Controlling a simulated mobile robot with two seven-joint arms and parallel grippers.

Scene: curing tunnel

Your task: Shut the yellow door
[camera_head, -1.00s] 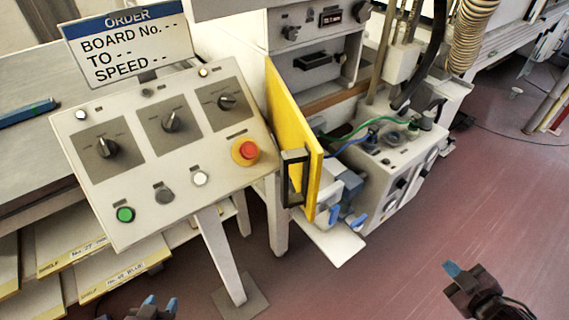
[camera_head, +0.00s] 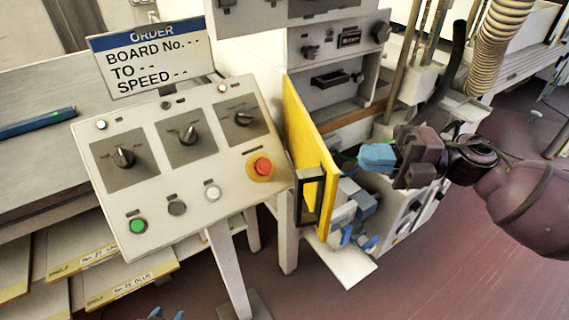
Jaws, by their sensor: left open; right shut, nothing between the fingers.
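The yellow door (camera_head: 305,143) stands open, swung out toward me from the left side of the machine (camera_head: 341,105). Its dark bar handle (camera_head: 310,198) is on the lower part of the face turned to the left. My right gripper (camera_head: 366,157) is shut and empty, with its blue fingertips just right of the door in the picture. Whether it touches the door I cannot tell. My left gripper (camera_head: 167,314) shows only as blue fingertips at the bottom edge; the rest is out of frame.
A tilted control panel (camera_head: 215,215) with knobs, a green button and a red stop button stands left of the door, on a post. An order sign (camera_head: 150,55) rises behind it. Equipment with blue parts (camera_head: 357,215) sits below my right gripper. Red floor (camera_head: 440,290) is clear at lower right.

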